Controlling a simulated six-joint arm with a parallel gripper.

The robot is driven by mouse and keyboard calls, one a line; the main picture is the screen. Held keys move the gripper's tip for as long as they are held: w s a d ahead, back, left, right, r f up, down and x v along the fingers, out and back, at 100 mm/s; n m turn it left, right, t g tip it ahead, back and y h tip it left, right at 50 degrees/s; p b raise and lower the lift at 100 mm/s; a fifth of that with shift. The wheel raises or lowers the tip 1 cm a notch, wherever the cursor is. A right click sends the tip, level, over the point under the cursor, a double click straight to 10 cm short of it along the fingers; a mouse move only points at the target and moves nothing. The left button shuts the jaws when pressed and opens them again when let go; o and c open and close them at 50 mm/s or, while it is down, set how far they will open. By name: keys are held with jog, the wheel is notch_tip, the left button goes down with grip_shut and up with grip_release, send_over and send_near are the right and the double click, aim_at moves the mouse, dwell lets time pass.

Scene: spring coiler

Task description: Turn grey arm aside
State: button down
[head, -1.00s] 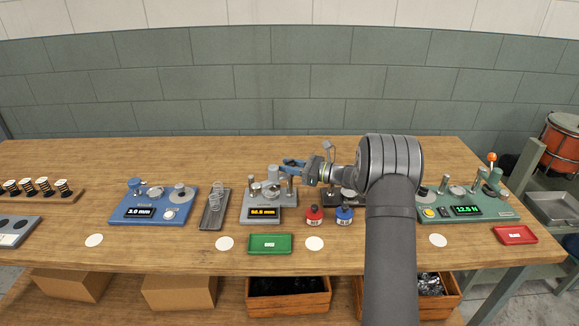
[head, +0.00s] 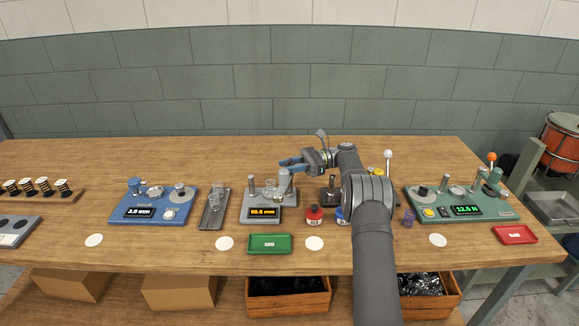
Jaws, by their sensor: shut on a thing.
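The grey device (head: 248,211) with the amber display stands on the table at mid-left. A silver post (head: 251,185) rises on its left and a round plate lies in its middle. The grey arm (head: 284,184) stands at its right side. My gripper (head: 286,166) has blue fingers and reaches in from the right, just over the top of the grey arm. It is shut on the grey arm, though the exact contact is small and partly hidden by the fingers.
A grey tray (head: 204,219) is left of the device, a green tray (head: 270,244) in front.

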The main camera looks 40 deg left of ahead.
jog(key=shift+r+h, duration=0.1)
jog(key=shift+h, duration=0.2)
jog(key=c, duration=1.4)
grip_release()
jog(key=shift+y, duration=0.6)
jog(key=shift+m+t+y, duration=1.6)
jog(key=shift+m+y, duration=0.2)
jog(key=shift+y, duration=0.2)
jog(key=m+t+y, duration=0.3)
jog(key=t, duration=0.1)
jog(key=m+t+y, duration=0.1)
jog(key=m+t, duration=0.2)
jog(key=t, duration=0.2)
jog(key=shift+s+m+y, duration=0.1)
jog(key=shift+m+y, duration=0.3)
jog(key=m+t, duration=0.2)
jog(key=t, duration=0.1)
jog(key=m+t, duration=0.2)
jog(key=t, duration=0.2)
jog(key=shift+m+t, duration=0.3)
jog(key=v, duration=1.7)
jog(key=shift+w+d, duration=0.2)
jog(key=shift+w, duration=0.05)
